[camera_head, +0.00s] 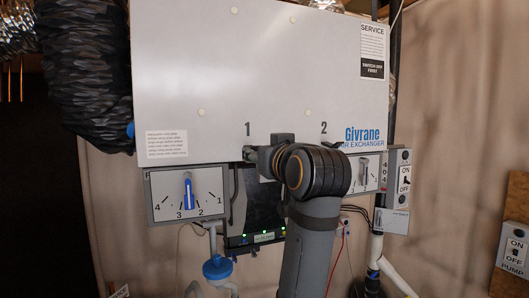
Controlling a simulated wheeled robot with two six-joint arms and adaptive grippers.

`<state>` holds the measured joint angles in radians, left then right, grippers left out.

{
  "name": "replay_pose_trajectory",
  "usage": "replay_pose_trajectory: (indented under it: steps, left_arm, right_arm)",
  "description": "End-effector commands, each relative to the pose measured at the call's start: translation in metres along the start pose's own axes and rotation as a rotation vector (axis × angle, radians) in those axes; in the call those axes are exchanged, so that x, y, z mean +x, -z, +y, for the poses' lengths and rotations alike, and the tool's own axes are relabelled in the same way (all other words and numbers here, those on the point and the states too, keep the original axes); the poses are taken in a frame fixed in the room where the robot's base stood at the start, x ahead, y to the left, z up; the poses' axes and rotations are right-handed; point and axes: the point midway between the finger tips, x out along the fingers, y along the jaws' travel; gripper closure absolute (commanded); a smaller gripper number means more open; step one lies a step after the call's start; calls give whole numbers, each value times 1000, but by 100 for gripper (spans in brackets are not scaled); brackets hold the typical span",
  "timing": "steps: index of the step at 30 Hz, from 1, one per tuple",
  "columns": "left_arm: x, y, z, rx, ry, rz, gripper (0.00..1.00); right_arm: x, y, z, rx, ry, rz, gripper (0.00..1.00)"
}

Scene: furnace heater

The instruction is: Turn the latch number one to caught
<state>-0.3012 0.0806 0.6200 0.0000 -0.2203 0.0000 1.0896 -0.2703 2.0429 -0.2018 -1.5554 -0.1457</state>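The grey-white heater cabinet panel (200,70) fills the upper middle of the head view. The printed number 1 (247,129) is on its lower edge. Small dark parts just below it may be latch one or my gripper tips; I cannot tell them apart. One dark arm, which I take as my right, rises from the bottom and bends at its wrist in front of the panel. Its gripper (260,154) is at the panel's lower edge by number 1, mostly hidden by the wrist. Its finger opening cannot be made out. My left gripper is out of view.
The number 2 (323,128) is right of my wrist. A dial box with a blue pointer (187,193) hangs at lower left; another dial (364,170) and a switch box (402,178) are at right. A black duct (88,75) is at left.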

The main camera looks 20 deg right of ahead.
Motion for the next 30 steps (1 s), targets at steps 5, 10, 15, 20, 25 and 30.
replay_pose_trajectory:
  steps: [5, 10, 15, 20, 25, 30]
  left_arm:
    - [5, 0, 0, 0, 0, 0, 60]
    - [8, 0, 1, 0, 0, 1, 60]
    - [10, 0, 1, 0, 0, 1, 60]
    - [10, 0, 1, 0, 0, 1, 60]
    - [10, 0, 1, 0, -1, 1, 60]
    - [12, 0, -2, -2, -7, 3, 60]
  right_arm:
    - [-15, -1, 0, 0, -1, 2, 51]
    - [-29, -1, 0, 0, 0, 1, 51]
    - [-39, -2, 1, 0, 0, 0, 51]
    - [-40, -2, 1, -1, -1, 0, 51]
    - [-40, -2, 2, -1, -1, 0, 51]
    - [-43, -1, 2, 0, -1, 1, 51]
